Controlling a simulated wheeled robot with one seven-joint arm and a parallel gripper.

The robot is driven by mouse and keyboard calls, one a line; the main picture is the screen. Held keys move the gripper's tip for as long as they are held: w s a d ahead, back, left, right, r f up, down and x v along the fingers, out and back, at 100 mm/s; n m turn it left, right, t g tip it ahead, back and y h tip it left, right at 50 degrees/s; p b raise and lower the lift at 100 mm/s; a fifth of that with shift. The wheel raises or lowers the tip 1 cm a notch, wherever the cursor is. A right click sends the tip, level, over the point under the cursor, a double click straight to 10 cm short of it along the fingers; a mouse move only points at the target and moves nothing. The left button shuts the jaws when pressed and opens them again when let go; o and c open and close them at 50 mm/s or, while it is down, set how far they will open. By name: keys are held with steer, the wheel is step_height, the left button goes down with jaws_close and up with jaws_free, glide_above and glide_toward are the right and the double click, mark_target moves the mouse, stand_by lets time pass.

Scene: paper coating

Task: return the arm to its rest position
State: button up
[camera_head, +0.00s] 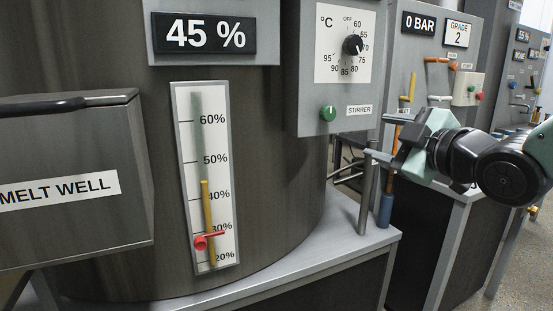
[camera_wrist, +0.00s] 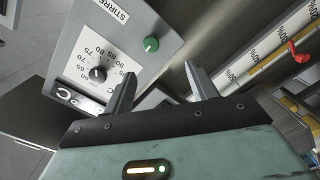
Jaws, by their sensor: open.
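In the wrist view, my gripper (camera_wrist: 159,73) also shows open, with nothing between the fingers. The stirrer panel (camera_wrist: 110,25) lies beyond the left finger there, and the level gauge (camera_wrist: 245,70) is at the right. My arm reaches in from the right edge of the head view; the rest of it is hidden.
The tank (camera_head: 280,180) has a level gauge (camera_head: 211,170) with a red pointer (camera_head: 201,242) near 30%. A melt well box (camera_head: 70,230) stands left.

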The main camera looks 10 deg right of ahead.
steer(key=s+a+f+m+g+h, duration=0.1)
steer(key=s+a+f+m+g, duration=0.1)
steer(key=s+a+f+g, duration=0.35)
steer(key=s+a+f+m+g+h, duration=0.1)
steer(key=s+a+f+m+g, duration=0.15)
steer(key=f, duration=0.65)
steer(key=s+a+f+m+g+h, duration=0.1)
steer(key=s+a+f+g, duration=0.2)
steer(key=s, duration=0.5)
steer(key=s+f+m+g+h, duration=0.15)
steer(key=s+f+g, duration=0.3)
steer(key=s, duration=0.45)
step_height(320, 180, up, 22)
steer(key=p, duration=2.1)
steer(key=shift+s+a+f+g, duration=0.15)
steer(key=shift+s+f+g, duration=0.1)
steer(key=shift+g, duration=0.2)
